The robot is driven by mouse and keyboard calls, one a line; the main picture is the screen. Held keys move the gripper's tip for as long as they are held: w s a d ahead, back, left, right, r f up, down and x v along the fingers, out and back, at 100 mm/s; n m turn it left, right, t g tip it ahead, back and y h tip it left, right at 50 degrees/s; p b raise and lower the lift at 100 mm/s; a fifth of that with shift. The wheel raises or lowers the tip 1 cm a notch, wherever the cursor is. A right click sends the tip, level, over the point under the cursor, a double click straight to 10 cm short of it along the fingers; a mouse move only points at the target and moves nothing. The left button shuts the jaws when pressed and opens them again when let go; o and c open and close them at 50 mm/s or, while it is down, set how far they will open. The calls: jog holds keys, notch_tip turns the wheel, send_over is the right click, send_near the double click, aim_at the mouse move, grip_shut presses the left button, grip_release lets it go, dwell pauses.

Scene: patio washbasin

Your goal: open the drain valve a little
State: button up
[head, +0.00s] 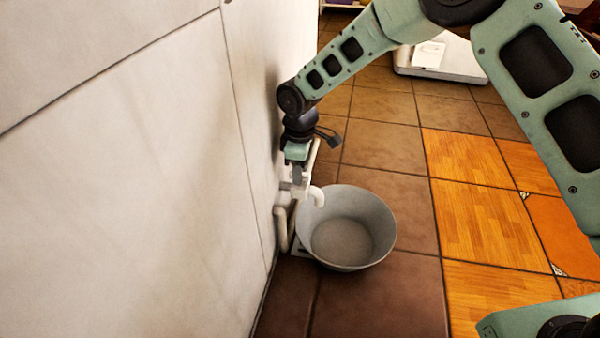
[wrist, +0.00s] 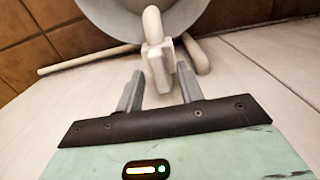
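The white drain valve (head: 299,187) stands out from the wall at the left, with a curved spout (head: 318,196) above the edge of a grey basin (head: 378,225). My gripper (head: 297,172) points down at the valve from above. In the wrist view my gripper (wrist: 159,80) has its two grey fingers apart, one on each side of a white valve part (wrist: 157,66). I cannot tell whether either finger touches it. A thin white bar (wrist: 85,60) runs left from the valve in that view. In the head view the gripper partly hides the valve.
The pale wall (head: 130,170) is close along the left of the valve and arm. A white pipe (head: 281,229) bends down beside the basin. A white flat object (head: 440,65) lies farther back.

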grip_shut()
jog(key=n+p, duration=0.1)
jog(key=p, duration=0.2)
jog(key=shift+r+p, duration=0.3)
jog(key=shift+p, duration=0.05)
jog(key=shift+f+n+p, duration=0.1)
jog(key=shift+n+p, duration=0.5)
jog(key=shift+p, duration=0.25)
jog(key=shift+f+n, duration=0.2)
jog(key=shift+n, duration=0.1)
grip_release()
